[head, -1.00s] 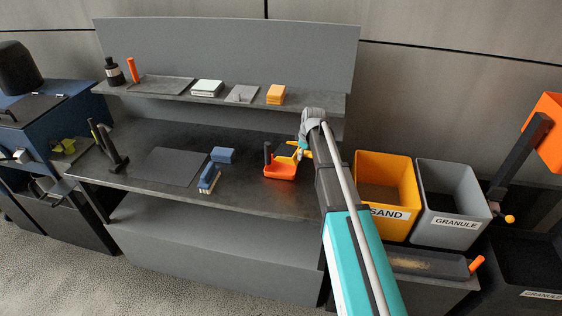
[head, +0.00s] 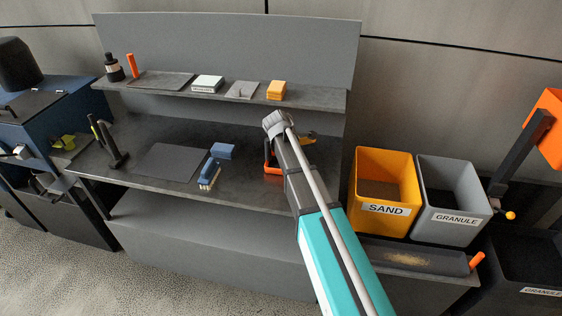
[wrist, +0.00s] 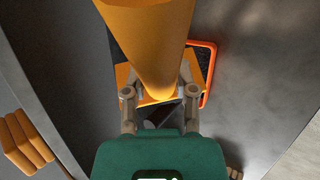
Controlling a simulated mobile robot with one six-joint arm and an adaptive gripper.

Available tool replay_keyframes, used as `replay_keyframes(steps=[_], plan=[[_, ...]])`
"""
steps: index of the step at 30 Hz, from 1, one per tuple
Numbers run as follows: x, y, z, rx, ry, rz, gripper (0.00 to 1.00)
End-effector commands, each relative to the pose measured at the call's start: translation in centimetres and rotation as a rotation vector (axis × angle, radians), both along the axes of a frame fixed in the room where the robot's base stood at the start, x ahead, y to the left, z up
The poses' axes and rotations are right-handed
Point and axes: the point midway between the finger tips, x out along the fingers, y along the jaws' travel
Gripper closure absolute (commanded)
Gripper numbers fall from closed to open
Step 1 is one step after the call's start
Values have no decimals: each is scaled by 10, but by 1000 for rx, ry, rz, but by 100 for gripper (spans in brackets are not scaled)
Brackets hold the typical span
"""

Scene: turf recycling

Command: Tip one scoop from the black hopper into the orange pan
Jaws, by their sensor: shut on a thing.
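My gripper (wrist: 160,98) is shut on the thick orange-yellow handle of a scoop (wrist: 145,45). In the head view a bit of the yellow scoop (head: 307,138) shows to the right of my arm, over the workbench. The orange pan (head: 273,171) stands on the bench, mostly hidden by my arm. In the wrist view its orange rim (wrist: 211,72) shows right behind the scoop, with dark speckled matter inside it. Whether the scoop still holds any is hidden. The black hopper (head: 515,255), labelled GRANULE, stands at the far right, partly cut off.
A yellow SAND bin (head: 383,190) and a grey GRANULE bin (head: 452,205) stand right of the bench. A shelf (head: 150,84) runs above.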

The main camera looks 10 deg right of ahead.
Motion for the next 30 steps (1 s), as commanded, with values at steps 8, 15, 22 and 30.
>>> replay_keyframes(steps=[8, 15, 22, 30], plan=[[2, 8, 2, -230, -35, 166, 100], [5, 14, 8, -389, -58, 278, 100], [7, 15, 12, -454, -68, 323, 100], [7, 15, 13, -458, -68, 325, 100]])
